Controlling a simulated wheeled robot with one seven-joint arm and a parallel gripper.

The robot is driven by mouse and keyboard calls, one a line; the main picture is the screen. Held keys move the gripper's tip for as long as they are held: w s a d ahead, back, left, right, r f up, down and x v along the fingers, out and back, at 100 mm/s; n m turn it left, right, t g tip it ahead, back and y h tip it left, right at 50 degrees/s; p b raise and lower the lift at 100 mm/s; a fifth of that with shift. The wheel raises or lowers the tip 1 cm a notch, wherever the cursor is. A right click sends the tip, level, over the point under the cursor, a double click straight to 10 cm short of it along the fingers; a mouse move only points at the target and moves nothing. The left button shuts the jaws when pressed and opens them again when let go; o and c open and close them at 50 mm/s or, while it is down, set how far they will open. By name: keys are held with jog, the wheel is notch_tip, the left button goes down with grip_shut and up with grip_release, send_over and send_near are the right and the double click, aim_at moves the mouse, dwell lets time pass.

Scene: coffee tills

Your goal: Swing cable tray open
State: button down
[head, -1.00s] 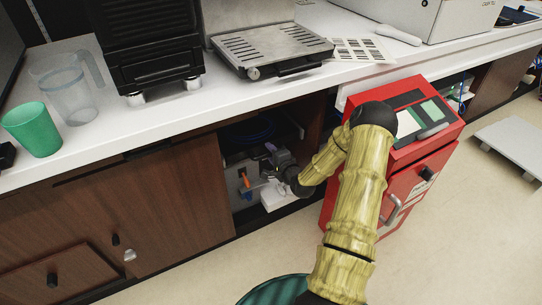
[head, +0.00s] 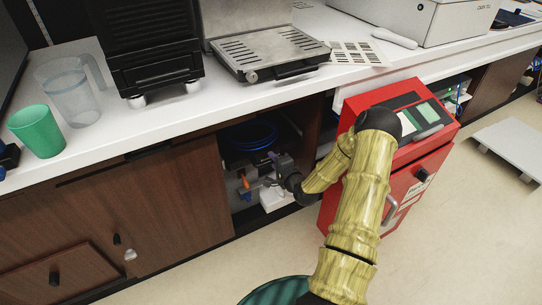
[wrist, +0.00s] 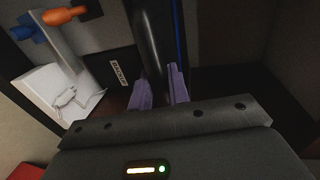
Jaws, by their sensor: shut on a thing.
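The cable tray (head: 236,158) is dark and sits inside the open cabinet bay under the counter, with a coil of blue cable (head: 254,134) on it. In the wrist view, a dark upright part of the tray (wrist: 149,38) stands between the two purple fingers, with a thin blue line beside it. My gripper (head: 268,168) reaches into the bay at the tray's front, and its fingers (wrist: 160,80) are shut on that dark part. The arm and gripper body hide part of the tray's right side.
An orange-tipped valve-like fitting (head: 243,181) and a white box (head: 274,199) sit low in the bay, close to my gripper. The counter (head: 170,110) overhangs the bay.

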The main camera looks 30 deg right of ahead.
jog(key=s+p, duration=0.3)
jog(key=s, duration=0.9)
jog(key=shift+d, duration=0.3)
jog(key=shift+a, duration=0.15)
jog(key=c, duration=1.4)
grip_release()
jog(key=shift+s, duration=0.1)
jog(key=shift+s, duration=0.1)
jog(key=s+r+p, duration=0.1)
jog(key=s, duration=0.4)
jog(key=s+r+p, duration=0.1)
jog(key=s+p, duration=0.1)
jog(key=s, duration=0.4)
jog(key=s+r+p, duration=0.1)
jog(key=s, duration=0.5)
jog(key=shift+d+r, duration=0.15)
jog(key=shift+d, duration=0.2)
